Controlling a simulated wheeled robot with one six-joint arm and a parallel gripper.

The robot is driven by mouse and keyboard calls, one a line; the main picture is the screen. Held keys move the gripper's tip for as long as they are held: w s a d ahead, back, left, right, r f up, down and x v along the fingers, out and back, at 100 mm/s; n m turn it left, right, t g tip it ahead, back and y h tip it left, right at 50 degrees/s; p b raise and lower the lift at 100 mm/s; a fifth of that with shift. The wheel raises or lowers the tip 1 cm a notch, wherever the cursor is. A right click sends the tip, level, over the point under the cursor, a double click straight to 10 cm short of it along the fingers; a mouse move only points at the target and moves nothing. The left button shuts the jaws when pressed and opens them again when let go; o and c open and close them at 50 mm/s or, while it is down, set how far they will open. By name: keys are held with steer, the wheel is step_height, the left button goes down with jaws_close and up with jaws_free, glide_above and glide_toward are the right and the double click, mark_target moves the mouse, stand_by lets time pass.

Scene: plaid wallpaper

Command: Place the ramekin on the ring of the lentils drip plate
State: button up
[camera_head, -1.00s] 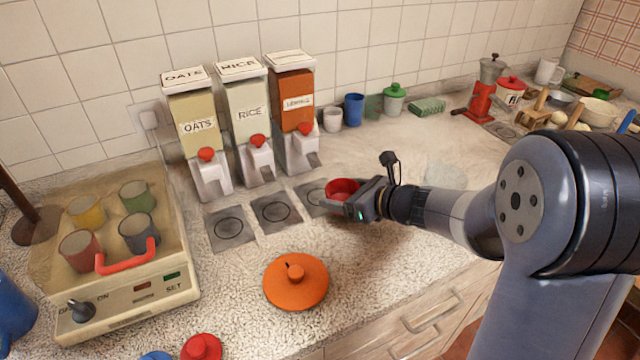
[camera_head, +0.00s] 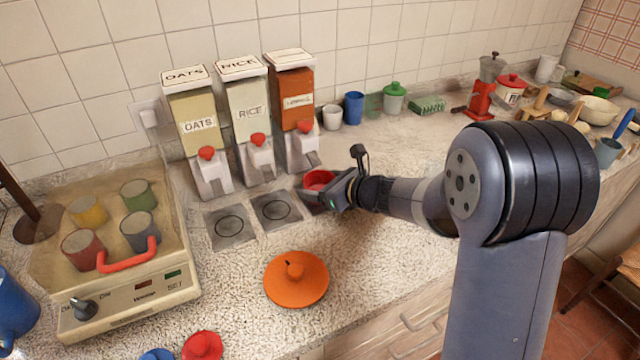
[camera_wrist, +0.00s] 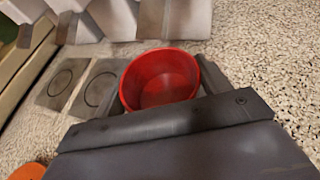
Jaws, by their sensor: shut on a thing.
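The ramekin (camera_head: 318,180) is a small red bowl, upright. My gripper (camera_head: 325,190) is shut on it, with a finger on each side in the wrist view, where the ramekin (camera_wrist: 160,80) shows its open, empty inside. It is in front of the lentils dispenser (camera_head: 293,105), under or close to its spout. The lentils drip plate (camera_head: 318,207) is a dark grey square, mostly hidden by the ramekin and gripper; its ring is covered. I cannot tell whether the ramekin touches the plate.
The rice drip plate (camera_head: 276,210) and oats drip plate (camera_head: 230,227) lie to the left, both bare with rings. An orange lid (camera_head: 296,278) lies in front. The oats (camera_head: 195,130) and rice (camera_head: 245,115) dispensers stand behind. Cups (camera_head: 332,117) stand along the wall.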

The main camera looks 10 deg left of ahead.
steer(key=o, duration=1)
steer(key=v, duration=1.2)
steer(key=shift+r+p, duration=0.1)
steer(key=shift+p, duration=0.2)
